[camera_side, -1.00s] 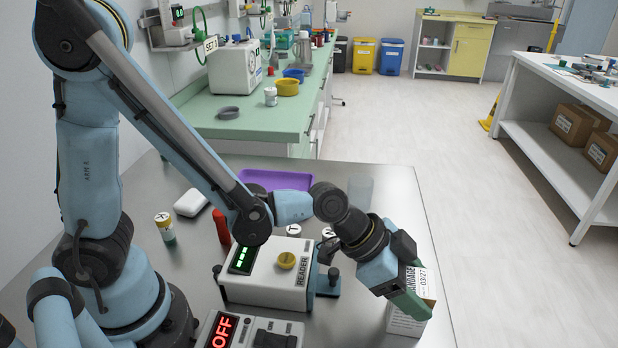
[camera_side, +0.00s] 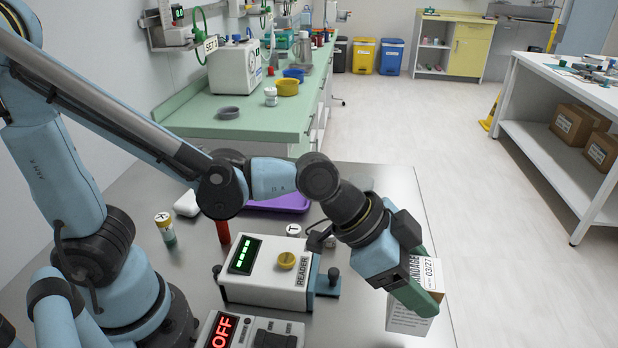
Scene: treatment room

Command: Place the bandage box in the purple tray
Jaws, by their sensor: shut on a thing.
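The bandage box (camera_side: 431,274), white with printed black lettering and "03/27", is at the front right of the steel table. My gripper (camera_side: 413,293) is shut on it, with a green finger across its near side. The finger hides the box's middle, and I cannot tell whether its bottom touches the table. The purple tray (camera_side: 283,204) lies farther back and left on the table. My arm hides much of the tray, and the box is clear of it.
The white reader (camera_side: 265,272) with a yellow knob stands left of my gripper. A device showing "OFF" (camera_side: 222,332) is at the front. The table's right edge is close to the box.

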